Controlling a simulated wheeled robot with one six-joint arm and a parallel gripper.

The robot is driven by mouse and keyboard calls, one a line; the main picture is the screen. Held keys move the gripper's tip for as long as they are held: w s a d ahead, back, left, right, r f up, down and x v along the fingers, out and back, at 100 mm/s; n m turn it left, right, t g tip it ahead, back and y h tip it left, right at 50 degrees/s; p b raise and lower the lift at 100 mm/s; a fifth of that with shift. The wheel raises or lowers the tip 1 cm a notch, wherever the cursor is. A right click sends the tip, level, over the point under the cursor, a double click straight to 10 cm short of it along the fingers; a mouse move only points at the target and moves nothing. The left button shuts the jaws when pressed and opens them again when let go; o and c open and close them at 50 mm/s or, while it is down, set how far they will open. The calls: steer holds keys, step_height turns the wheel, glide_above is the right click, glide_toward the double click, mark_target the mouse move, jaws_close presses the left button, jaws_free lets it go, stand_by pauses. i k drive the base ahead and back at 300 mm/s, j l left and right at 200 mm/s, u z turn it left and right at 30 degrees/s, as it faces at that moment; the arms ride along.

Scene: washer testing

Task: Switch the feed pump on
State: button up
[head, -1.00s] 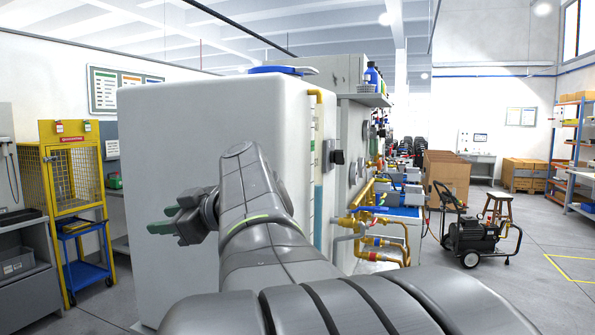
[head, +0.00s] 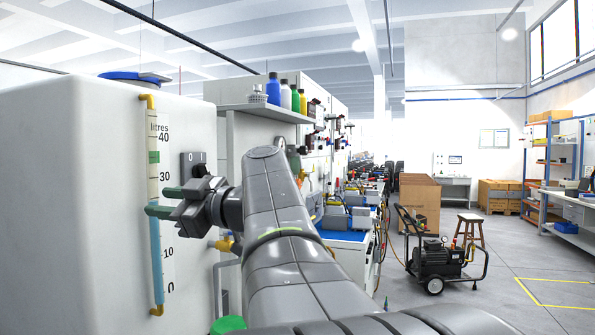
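A dark switch box (head: 193,161) marked 0 and I is mounted at the right of the white tank (head: 75,190). Its black knob (head: 202,170) shows just above my gripper, and its lower part is hidden behind the gripper. Which way the knob points is too small to tell. No label naming the feed pump is readable. My gripper (head: 165,201) points left, with its two green-tipped fingers apart and nothing between them. In the picture the fingers overlap the tank's level gauge (head: 154,175); I cannot tell how far they are from it.
The litre gauge shows blue liquid up to just below 20. A shelf with bottles (head: 285,97) stands behind the switch. A bench with a blue top (head: 345,236) and pipework lies beyond my arm.

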mark_target(200, 170)
steer(key=i+l, duration=0.1)
steer(key=l, duration=0.2)
steer(key=i+l+z, duration=0.1)
steer(key=l, duration=0.2)
steer(key=i+j+u, duration=0.1)
steer(key=i, duration=0.6)
